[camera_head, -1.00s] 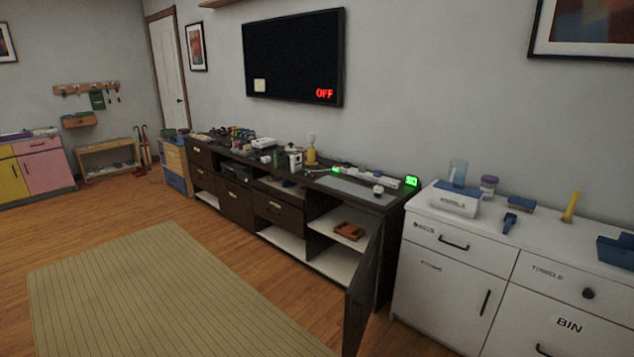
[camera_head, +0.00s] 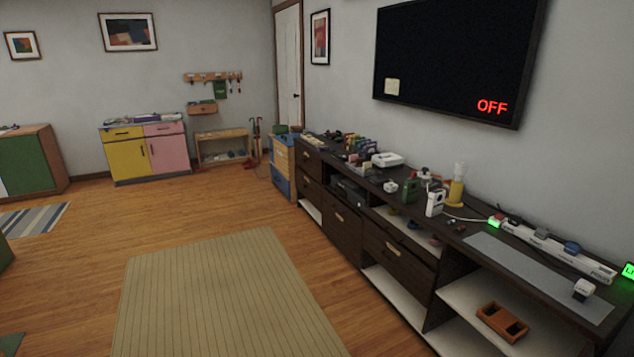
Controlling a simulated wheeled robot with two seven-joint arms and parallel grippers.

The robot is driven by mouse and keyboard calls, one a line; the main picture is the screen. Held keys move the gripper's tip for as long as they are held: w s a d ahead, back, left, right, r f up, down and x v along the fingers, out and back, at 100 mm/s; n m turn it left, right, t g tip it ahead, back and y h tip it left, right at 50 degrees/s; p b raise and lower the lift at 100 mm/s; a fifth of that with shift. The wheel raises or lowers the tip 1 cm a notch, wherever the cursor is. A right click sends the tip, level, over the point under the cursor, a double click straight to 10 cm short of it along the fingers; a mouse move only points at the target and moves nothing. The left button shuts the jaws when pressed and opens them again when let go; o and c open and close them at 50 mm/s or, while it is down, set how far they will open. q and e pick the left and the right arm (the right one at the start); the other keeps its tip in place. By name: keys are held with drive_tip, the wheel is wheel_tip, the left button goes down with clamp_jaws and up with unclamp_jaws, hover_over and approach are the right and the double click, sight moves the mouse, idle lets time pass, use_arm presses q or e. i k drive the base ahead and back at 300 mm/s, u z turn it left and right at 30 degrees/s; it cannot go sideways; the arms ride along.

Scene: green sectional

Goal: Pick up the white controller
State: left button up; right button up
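Several small white items stand on the long dark TV cabinet (camera_head: 345,222), and I cannot tell for sure which is the white controller. A flat white device (camera_head: 388,160) lies toward the back of the cabinet top. An upright white item (camera_head: 435,203) stands near the middle, beside a yellow cylinder (camera_head: 456,191). Neither of my grippers shows in this view.
A white power strip (camera_head: 560,253) lies along the wall side of the cabinet top. An orange-brown tray (camera_head: 502,322) sits on an open shelf below. A beige rug (camera_head: 225,295) and open wooden floor lie left of the cabinet.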

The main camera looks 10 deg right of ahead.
sight(437, 198)
drive_tip(key=z, duration=0.15)
drive_tip(key=i, duration=1.25)
drive_tip(key=z, duration=0.45)
